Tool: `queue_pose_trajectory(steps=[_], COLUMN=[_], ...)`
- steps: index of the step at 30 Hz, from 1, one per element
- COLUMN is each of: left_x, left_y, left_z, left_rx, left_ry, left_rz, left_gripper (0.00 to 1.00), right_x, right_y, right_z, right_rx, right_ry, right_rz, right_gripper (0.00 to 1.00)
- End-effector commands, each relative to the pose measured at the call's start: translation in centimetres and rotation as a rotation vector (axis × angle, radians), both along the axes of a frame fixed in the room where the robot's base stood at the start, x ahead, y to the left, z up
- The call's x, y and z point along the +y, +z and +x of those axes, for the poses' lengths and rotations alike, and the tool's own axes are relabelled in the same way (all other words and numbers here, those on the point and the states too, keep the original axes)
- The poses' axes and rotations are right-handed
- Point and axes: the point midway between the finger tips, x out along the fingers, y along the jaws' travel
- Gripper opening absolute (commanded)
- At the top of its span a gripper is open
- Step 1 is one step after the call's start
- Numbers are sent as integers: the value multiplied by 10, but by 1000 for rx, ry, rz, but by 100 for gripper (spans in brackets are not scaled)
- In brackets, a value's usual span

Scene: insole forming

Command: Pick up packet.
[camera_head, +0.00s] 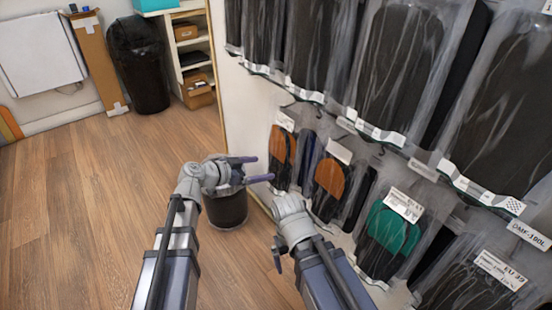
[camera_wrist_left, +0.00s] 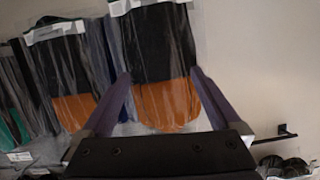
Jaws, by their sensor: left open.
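Clear packets with dark and orange insoles hang on the wall rack. The end packet (camera_head: 281,156) is at the left of the lower row. My left gripper (camera_head: 256,169) is open, with its two purple fingers pointing at this packet from the left. In the left wrist view, the end packet (camera_wrist_left: 158,60) lies between the spread fingers, its orange part downward. I cannot tell whether the fingers touch it. A second orange packet (camera_head: 330,178) hangs to its right; it also shows in the left wrist view (camera_wrist_left: 68,85). My right arm reaches toward the rack; its fingers are not clearly seen.
A packet with a green insole (camera_head: 393,231) hangs farther right, and large dark packets (camera_head: 395,60) fill the upper row. A dark round object (camera_head: 225,210) shows below my left gripper. A black bin (camera_head: 140,65) and shelves stand behind. The wooden floor (camera_head: 80,190) at left is clear.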

Motion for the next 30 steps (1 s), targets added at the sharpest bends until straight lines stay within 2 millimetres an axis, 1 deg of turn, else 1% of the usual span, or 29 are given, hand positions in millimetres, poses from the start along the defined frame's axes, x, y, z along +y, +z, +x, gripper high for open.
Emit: queue_pose_trajectory(steps=[1, 5, 8, 14, 18, 25, 26, 30], left_x=[-4, -5, -8, -26, -39, -40, -40, -40], left_y=[-4, -3, -7, -21, -26, -25, -25, -25], left_z=[4, 4, 7, 23, 33, 33, 33, 33], left_rx=[0, 0, 0, -1, 0, 0, -1, -1], left_ry=[-1, 0, 0, -2, -1, 1, 1, 1], left_rz=[0, 0, 0, -1, -1, -1, -1, -1], left_gripper=[100, 100, 100, 100, 100, 100, 98, 82], right_x=[0, 0, 0, 0, 0, 0, 0, 0], right_y=[-4, -3, -6, -21, -26, -25, -25, -25], right_z=[0, 0, 0, 0, 1, 1, 1, 1], right_rx=[0, 0, -1, -1, -2, -2, -2, -2], right_ry=[0, 0, 0, 0, 0, 0, 0, 0], right_rz=[0, 0, 0, 0, 1, 1, 1, 1], right_gripper=[100, 100, 100, 100, 100, 100, 100, 100])
